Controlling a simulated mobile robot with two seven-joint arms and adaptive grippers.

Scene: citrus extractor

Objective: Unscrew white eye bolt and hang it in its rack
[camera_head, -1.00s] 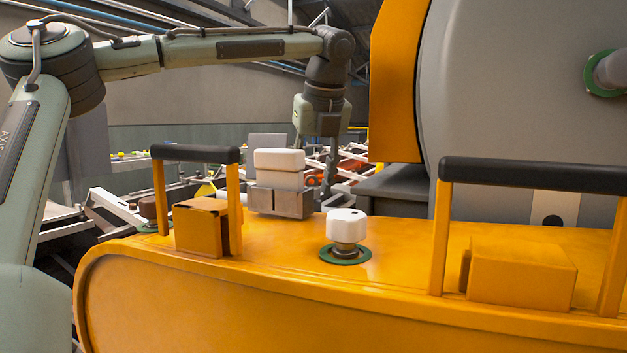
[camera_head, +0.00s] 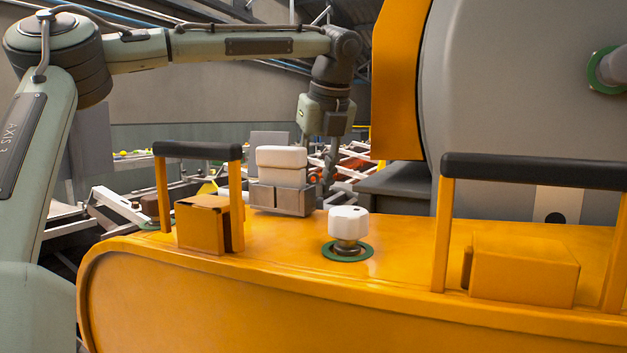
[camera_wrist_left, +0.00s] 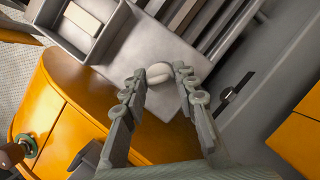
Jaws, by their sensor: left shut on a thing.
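My left gripper (camera_wrist_left: 160,75) points down past the far edge of the orange housing. In the left wrist view its two fingers are shut on a small white rounded piece, the white eye bolt (camera_wrist_left: 158,73), over a grey metal surface. The bolt's shank and thread are hidden. In the head view the left gripper (camera_head: 323,172) hangs behind and right of a white block on a metal box, its tips partly hidden and the bolt not visible. I cannot clearly make out the rack. My right gripper is in neither view.
The orange housing (camera_head: 300,300) fills the foreground. On it stand a white knob (camera_head: 348,222) in a green ring, the white block (camera_head: 282,158) on its metal box, and two black-topped handles (camera_head: 198,150) (camera_head: 530,171). A large grey drum (camera_head: 520,90) rises at right.

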